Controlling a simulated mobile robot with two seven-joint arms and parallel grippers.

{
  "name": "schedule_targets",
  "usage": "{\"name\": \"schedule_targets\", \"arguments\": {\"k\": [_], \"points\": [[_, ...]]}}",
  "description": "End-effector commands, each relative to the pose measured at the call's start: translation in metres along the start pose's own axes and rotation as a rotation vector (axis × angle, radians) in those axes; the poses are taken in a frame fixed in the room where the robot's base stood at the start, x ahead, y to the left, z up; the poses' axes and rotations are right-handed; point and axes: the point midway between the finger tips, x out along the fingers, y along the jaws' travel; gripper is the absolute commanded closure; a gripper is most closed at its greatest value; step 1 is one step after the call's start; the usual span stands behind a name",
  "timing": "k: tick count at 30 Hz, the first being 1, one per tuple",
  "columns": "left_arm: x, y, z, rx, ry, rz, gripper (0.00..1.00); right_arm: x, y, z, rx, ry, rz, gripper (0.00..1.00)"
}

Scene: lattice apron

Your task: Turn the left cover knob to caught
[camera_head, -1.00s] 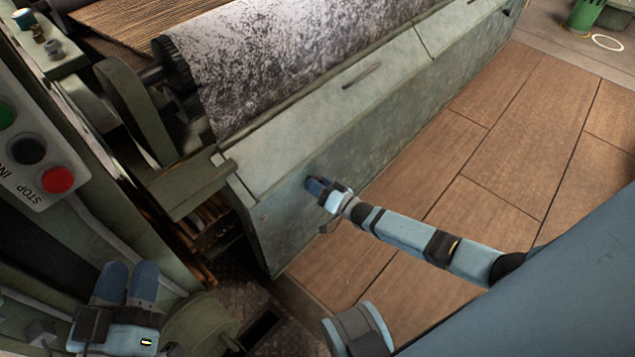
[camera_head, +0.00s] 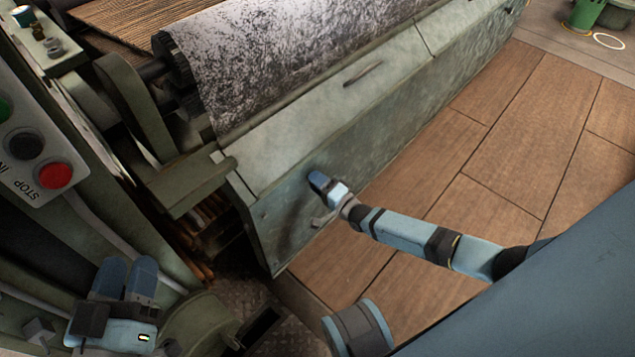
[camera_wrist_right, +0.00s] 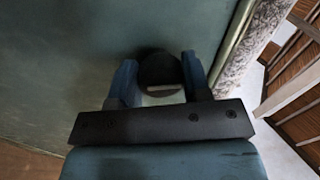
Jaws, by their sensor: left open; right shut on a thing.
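The left cover knob (camera_wrist_right: 160,72) is a dark round knob with a pale bar across it, on the green cover face in the right wrist view. My right gripper (camera_wrist_right: 160,84) has its two blue fingers on either side of the knob and is shut on it. In the head view my right gripper (camera_head: 318,178) is against the front of the green cover (camera_head: 290,205), near its left end, and hides the knob. My left gripper (camera_head: 125,279) is open and empty at the lower left, away from the cover.
A speckled roller (camera_head: 290,60) lies behind the cover. A panel with a red STOP button (camera_head: 55,175) stands at the left. A slim handle (camera_head: 363,73) is on the cover's sloped top. Wooden floor (camera_head: 530,150) is clear to the right.

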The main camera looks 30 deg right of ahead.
Motion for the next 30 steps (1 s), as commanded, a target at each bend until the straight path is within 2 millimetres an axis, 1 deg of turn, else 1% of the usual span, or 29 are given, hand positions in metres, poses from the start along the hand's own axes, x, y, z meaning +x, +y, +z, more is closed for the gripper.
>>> {"name": "schedule_targets", "arguments": {"k": [6, 20, 21, 23, 24, 30], "points": [[-0.0001, -0.0006, 0.0027, 0.000, -0.009, -0.001, 0.57, -0.0007, 0.0005, 0.0002, 0.047, 0.004, 0.002, 0.80], [-0.0019, -0.0005, 0.0060, -0.003, -0.016, -0.003, 0.57, -0.0006, 0.0003, 0.0002, 0.057, 0.005, 0.002, 0.80], [-0.0021, -0.0005, 0.0063, -0.004, -0.017, -0.003, 0.57, -0.0006, 0.0003, 0.0003, 0.057, 0.005, 0.002, 0.47], [-0.0023, -0.0004, 0.0066, -0.004, -0.018, -0.003, 0.57, -0.0006, 0.0003, 0.0002, 0.056, 0.005, 0.002, 0.33], [-0.0024, -0.0004, 0.0066, -0.004, -0.018, -0.003, 0.57, -0.0005, 0.0003, 0.0002, 0.056, 0.005, 0.002, 0.31], [-0.0022, -0.0004, 0.0063, -0.004, -0.017, -0.003, 0.57, -0.0003, 0.0000, 0.0001, 0.055, 0.005, 0.001, 0.31]]}}
